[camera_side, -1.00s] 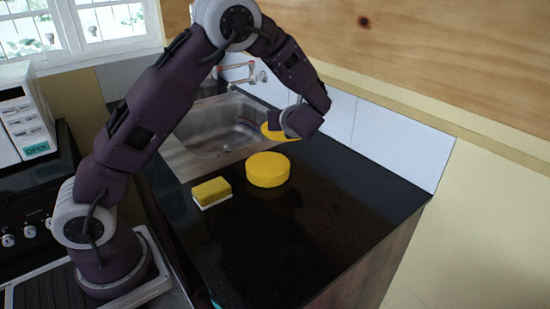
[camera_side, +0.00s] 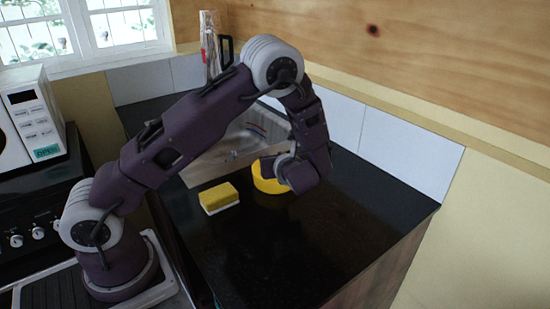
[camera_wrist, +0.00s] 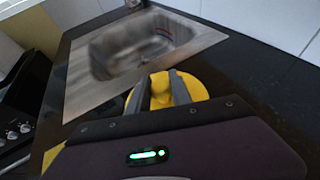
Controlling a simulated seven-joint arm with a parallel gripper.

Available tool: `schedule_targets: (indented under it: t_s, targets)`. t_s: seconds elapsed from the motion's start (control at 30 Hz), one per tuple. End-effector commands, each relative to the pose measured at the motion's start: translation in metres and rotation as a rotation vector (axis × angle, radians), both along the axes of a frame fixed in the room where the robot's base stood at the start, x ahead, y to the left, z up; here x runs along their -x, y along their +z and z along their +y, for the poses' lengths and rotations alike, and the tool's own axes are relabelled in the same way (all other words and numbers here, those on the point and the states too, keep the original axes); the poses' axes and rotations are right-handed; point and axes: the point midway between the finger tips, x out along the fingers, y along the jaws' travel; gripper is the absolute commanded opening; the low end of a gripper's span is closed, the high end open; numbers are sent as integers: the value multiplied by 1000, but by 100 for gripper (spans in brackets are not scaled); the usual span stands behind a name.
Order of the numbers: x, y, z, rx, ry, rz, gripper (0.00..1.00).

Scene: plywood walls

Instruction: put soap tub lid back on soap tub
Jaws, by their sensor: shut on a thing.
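The yellow round soap tub (camera_side: 268,187) stands on the black counter, partly hidden behind my gripper (camera_side: 279,168). In the wrist view my gripper (camera_wrist: 161,88) is shut on the knob of the yellow soap tub lid (camera_wrist: 196,88). The lid's disc spreads out around and under the two fingers. In the side view the lid is at the tub's top and I cannot tell the two apart. Whether the lid rests on the rim or hangs just above it cannot be told. In the wrist view the tub is not distinguishable beneath the lid.
A yellow and white sponge (camera_side: 219,198) lies on the counter left of the tub. A metal sink (camera_wrist: 140,45) is set into the counter behind, partly covered by my arm in the side view. White tiles (camera_side: 390,148) line the back. The front right counter is clear.

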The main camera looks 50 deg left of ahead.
Motion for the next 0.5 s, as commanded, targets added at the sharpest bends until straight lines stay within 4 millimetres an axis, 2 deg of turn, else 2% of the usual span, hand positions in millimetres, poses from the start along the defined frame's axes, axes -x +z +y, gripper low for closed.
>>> schedule_targets:
  t_s: [0.07,0.1,0.2,0.5]
  targets:
    - [0,-2,0,0,0,1,0]
    - [0,-2,0,0,0,0,32]
    - [0,-2,0,0,0,0,47]
    - [0,0,0,0,0,0,47]
